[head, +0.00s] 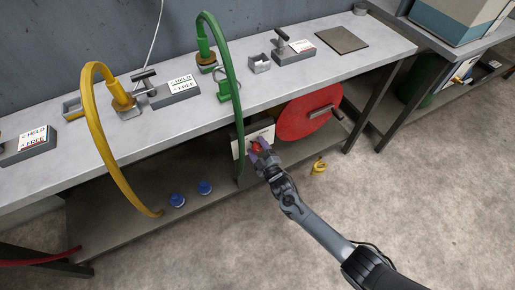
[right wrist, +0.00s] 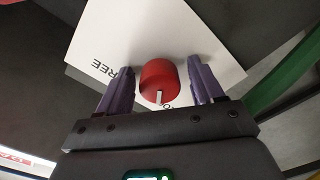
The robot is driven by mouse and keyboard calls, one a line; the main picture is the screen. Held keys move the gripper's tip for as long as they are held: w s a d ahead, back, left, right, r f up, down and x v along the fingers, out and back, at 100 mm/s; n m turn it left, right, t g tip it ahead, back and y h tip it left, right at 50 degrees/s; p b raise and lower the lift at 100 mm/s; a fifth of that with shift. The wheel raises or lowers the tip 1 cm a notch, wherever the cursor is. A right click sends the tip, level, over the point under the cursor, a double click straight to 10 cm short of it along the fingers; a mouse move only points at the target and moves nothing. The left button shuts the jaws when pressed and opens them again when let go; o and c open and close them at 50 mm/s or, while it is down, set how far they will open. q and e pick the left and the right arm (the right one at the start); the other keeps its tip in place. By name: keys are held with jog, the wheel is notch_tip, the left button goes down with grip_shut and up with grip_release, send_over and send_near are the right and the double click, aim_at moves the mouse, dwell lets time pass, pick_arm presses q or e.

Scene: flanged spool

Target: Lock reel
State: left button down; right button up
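The red reel (head: 308,112), a large disc with a crank handle (head: 341,114), hangs below the front edge of the bench. Left of it is a white card (head: 237,149), which reads "FREE" in the right wrist view (right wrist: 105,50); its other word is mostly hidden. A red knob (right wrist: 159,80) with a pale mark stands out from this card. My right gripper (head: 257,151) is at the card. Its purple fingers (right wrist: 160,84) are open on either side of the knob, with narrow gaps visible. My left gripper is not in view.
A green hose (head: 233,75) hangs just left of the card, and a yellow hose (head: 100,150) farther left. Blue caps (head: 204,187) sit on the lower shelf. A yellow object (head: 319,167) is on the floor right of my gripper. HELD/FREE blocks (head: 181,88) stand on the bench.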

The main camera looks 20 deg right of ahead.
jog(key=shift+s, duration=0.1)
jog(key=shift+s+r+p, duration=0.1)
jog(key=shift+s+p, duration=0.2)
jog(key=shift+p, duration=0.05)
jog(key=s+d+p, duration=0.1)
jog(key=s+p, duration=0.3)
jog(key=s, duration=0.6)
jog(key=shift+d+p, duration=0.2)
jog(key=shift+p, duration=0.1)
